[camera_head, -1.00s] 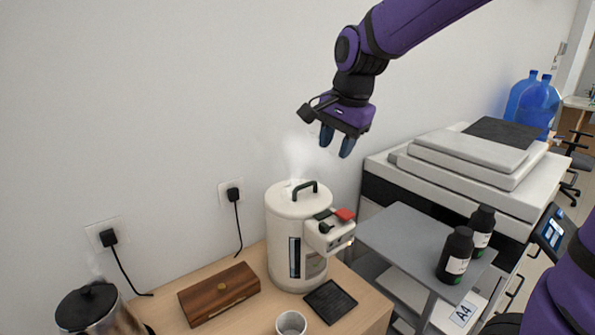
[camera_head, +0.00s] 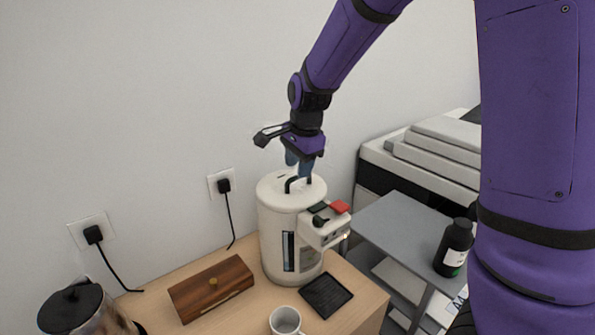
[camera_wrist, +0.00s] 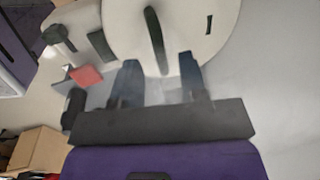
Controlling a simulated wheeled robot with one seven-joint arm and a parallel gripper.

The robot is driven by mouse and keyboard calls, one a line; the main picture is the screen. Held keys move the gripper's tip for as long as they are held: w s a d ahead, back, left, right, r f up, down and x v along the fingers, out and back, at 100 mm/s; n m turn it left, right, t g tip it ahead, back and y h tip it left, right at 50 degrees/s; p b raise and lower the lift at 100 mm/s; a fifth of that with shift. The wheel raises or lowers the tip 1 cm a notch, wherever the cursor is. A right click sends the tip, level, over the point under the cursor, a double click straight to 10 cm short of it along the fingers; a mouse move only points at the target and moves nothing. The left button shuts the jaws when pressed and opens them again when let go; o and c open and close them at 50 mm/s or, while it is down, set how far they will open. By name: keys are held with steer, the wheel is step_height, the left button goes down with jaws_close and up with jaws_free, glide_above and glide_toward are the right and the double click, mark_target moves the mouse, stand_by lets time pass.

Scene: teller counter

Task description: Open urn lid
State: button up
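The cream urn (camera_head: 270,231) stands upright on the wooden counter, with a dark arched handle (camera_head: 289,184) on its round lid (camera_head: 266,187). In the wrist view the lid (camera_wrist: 190,20) shows close, with the handle (camera_wrist: 155,40) as a dark bar. My gripper (camera_head: 302,170) is right above the lid at the handle. Its two blue fingers are spread apart in the wrist view (camera_wrist: 158,72), with the handle's near end between or just beyond them. I cannot tell whether they touch it. The lid looks closed.
A red lever (camera_head: 340,206) and spout block project from the urn's right front. A black drip tray (camera_head: 326,295), white mug (camera_head: 284,321), wooden box (camera_head: 211,287) and kettle (camera_head: 75,308) share the counter (camera_head: 246,309). A grey cart (camera_head: 391,220) with a dark bottle (camera_head: 454,247) stands right.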

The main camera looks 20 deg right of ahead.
mark_target(294, 184)
steer(key=shift+w+a+f, duration=0.1)
steer(key=shift+w+f, duration=0.05)
steer(key=shift+f, duration=1)
jaws_close()
